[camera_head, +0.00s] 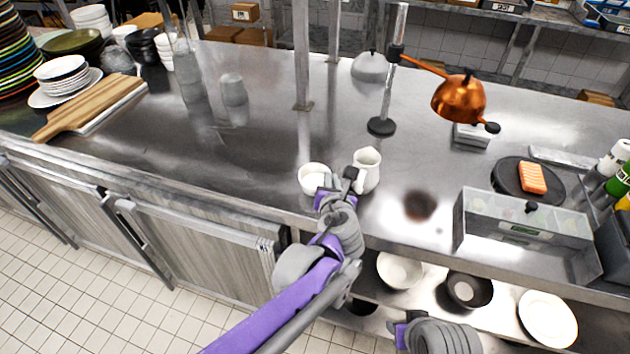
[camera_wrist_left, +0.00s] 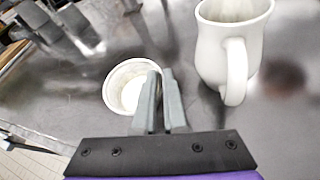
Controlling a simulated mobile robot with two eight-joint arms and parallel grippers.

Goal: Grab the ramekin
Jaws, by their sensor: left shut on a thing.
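The white ramekin (camera_head: 312,179) stands upright on the steel counter near its front edge. My left gripper (camera_head: 337,184) is at its right side. In the left wrist view the ramekin (camera_wrist_left: 122,92) is open-topped and pale inside, and the left gripper's fingers (camera_wrist_left: 163,92) are close together on its right rim. The left gripper is shut on the ramekin's wall. My right gripper (camera_head: 402,332) shows only in part at the bottom of the head view, and its fingers are not clear.
A white pitcher (camera_head: 367,170) stands just right of the left gripper. A clear bin (camera_head: 522,240) and a dark plate with a salmon piece (camera_head: 532,177) are at the right. The counter to the left of the ramekin is clear.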

